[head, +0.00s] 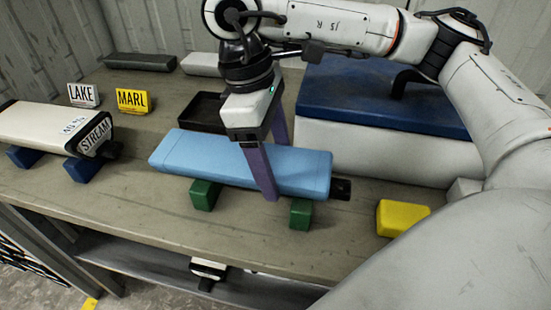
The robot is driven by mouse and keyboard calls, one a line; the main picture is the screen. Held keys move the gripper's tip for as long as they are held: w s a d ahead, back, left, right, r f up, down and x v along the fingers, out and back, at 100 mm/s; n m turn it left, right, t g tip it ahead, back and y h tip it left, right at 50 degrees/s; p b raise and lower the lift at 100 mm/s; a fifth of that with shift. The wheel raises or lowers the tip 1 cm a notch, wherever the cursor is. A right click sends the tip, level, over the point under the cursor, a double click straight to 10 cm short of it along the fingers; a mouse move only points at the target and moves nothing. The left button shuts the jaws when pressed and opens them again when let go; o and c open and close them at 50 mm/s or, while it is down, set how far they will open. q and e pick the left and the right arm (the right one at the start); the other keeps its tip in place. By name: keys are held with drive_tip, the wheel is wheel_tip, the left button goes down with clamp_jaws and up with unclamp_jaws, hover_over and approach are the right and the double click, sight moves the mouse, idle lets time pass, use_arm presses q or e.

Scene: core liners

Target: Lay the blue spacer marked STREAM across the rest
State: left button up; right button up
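A long light-blue bar (205,155) lies over two green blocks (203,195) near the table's front edge. No word can be read on it; its right end has a black piece (341,189). My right gripper (269,172) comes down over the bar with one purple finger in front and one behind. Whether the fingers press on it cannot be told. The word STREAM (95,138) shows on the end of a cream bar (45,122) at the left, which lies across dark-blue blocks (82,169).
Cards reading LAKE (83,95) and MARL (132,101) stand behind the cream bar. A black tray (197,112) is behind the blue bar. A white box with a blue top (345,92) stands at the right. A yellow block (403,218) is at the front right.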

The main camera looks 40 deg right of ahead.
drive_tip(key=o, duration=0.4)
drive_tip(key=shift+o, duration=0.2)
use_arm(q)
drive_tip(key=shift+r, duration=0.15)
use_arm(e)
drive_tip(key=shift+r+p, duration=0.35)
drive_tip(key=shift+p, duration=0.1)
drive_tip(key=shift+w+a+r, duration=0.1)
drive_tip(key=shift+w+r, duration=0.05)
drive_tip(key=shift+r, duration=0.2)
use_arm(q)
drive_tip(key=shift+s+a+r+p, duration=0.45)
drive_tip(key=shift+r+p, duration=0.15)
drive_tip(key=shift+p, duration=0.5)
use_arm(e)
drive_tip(key=v, duration=1.1)
